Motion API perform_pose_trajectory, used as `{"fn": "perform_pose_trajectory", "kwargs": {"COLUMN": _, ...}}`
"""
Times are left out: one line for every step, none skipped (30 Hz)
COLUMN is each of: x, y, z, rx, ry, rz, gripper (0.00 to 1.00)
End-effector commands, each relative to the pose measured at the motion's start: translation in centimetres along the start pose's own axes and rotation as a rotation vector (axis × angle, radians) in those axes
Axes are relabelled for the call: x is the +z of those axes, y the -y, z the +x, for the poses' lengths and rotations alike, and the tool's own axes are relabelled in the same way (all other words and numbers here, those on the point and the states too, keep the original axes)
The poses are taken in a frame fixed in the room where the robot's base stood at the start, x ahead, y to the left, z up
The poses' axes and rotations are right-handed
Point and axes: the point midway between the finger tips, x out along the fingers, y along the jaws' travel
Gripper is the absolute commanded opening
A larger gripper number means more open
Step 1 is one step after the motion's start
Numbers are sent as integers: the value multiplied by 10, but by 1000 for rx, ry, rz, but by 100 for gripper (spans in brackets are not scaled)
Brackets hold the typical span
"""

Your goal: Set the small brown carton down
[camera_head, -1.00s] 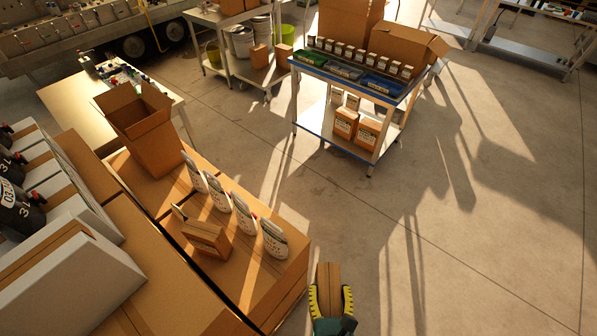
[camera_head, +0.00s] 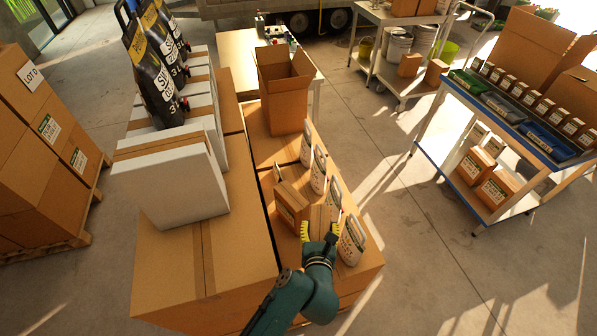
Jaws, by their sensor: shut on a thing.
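My gripper (camera_head: 320,231), with yellow fingers, is shut on a small brown carton (camera_head: 319,219) above the front part of the large brown cartons. The held carton is mostly hidden by the fingers and my wrist; I cannot tell whether it touches the surface below. Another small brown carton (camera_head: 292,206) with a label stands just left of the gripper on the large carton top (camera_head: 262,150).
An open brown box (camera_head: 285,100) stands farther back on the same top. White boxes (camera_head: 175,180) and black jugs (camera_head: 150,65) are at left. A blue-edged cart (camera_head: 440,165) with bins and cartons stands at right, across open floor.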

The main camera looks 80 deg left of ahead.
Motion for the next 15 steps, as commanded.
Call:
{"fn": "perform_pose_trajectory", "kwargs": {"x": 1, "y": 0, "z": 3, "rx": 0, "ry": 9, "rz": -3, "gripper": 24}}
{"fn": "perform_pose_trajectory", "kwargs": {"x": -4, "y": 0, "z": 5, "rx": 1, "ry": 7, "rz": -2, "gripper": 24}}
{"fn": "perform_pose_trajectory", "kwargs": {"x": -11, "y": 0, "z": 8, "rx": 1, "ry": 6, "rz": -2, "gripper": 24}}
{"fn": "perform_pose_trajectory", "kwargs": {"x": -17, "y": 0, "z": 10, "rx": 0, "ry": 6, "rz": -1, "gripper": 24}}
{"fn": "perform_pose_trajectory", "kwargs": {"x": -23, "y": 0, "z": 12, "rx": 0, "ry": 5, "rz": -1, "gripper": 24}}
{"fn": "perform_pose_trajectory", "kwargs": {"x": -31, "y": 0, "z": 15, "rx": -1, "ry": 6, "rz": -1, "gripper": 24}}
{"fn": "perform_pose_trajectory", "kwargs": {"x": -36, "y": 1, "z": 17, "rx": -1, "ry": 7, "rz": -2, "gripper": 24}}
{"fn": "perform_pose_trajectory", "kwargs": {"x": -39, "y": 1, "z": 19, "rx": -1, "ry": 8, "rz": -1, "gripper": 24}}
{"fn": "perform_pose_trajectory", "kwargs": {"x": -45, "y": 1, "z": 21, "rx": -2, "ry": 8, "rz": -3, "gripper": 24}}
{"fn": "perform_pose_trajectory", "kwargs": {"x": -48, "y": 1, "z": 22, "rx": -2, "ry": 8, "rz": -2, "gripper": 25}}
{"fn": "perform_pose_trajectory", "kwargs": {"x": -49, "y": 1, "z": 23, "rx": -2, "ry": 10, "rz": -2, "gripper": 25}}
{"fn": "perform_pose_trajectory", "kwargs": {"x": -51, "y": 1, "z": 24, "rx": -2, "ry": 11, "rz": -4, "gripper": 25}}
{"fn": "perform_pose_trajectory", "kwargs": {"x": -53, "y": 1, "z": 25, "rx": -2, "ry": 11, "rz": -4, "gripper": 25}}
{"fn": "perform_pose_trajectory", "kwargs": {"x": -55, "y": 1, "z": 26, "rx": -2, "ry": 10, "rz": -4, "gripper": 24}}
{"fn": "perform_pose_trajectory", "kwargs": {"x": -60, "y": 1, "z": 28, "rx": -2, "ry": 8, "rz": -3, "gripper": 24}}
